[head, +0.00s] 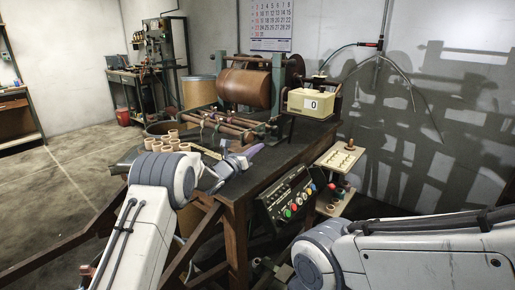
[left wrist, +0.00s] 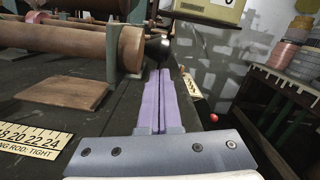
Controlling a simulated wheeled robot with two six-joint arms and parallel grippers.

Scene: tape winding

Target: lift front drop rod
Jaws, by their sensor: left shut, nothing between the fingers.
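The front rod (head: 218,127) is a brown bar lying across the front of the winding machine, below the large brown drum (head: 245,88). In the left wrist view the nearest brown bar (left wrist: 70,42) shows large, with a black ball (left wrist: 157,47) just right of its end. My left gripper (head: 252,151) is shut and empty, its purple fingers together. In the left wrist view its fingertips (left wrist: 160,73) point at the black ball, and I cannot tell whether they touch it. My right arm enters at the lower right, and its gripper is out of view.
Several tan cores (head: 165,140) stand on the left of the dark bench. A yellow scale (left wrist: 32,138) and a brown board (left wrist: 65,95) lie flat near my left gripper. A cream counter box (head: 310,103) and a button panel (head: 290,203) are at the right.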

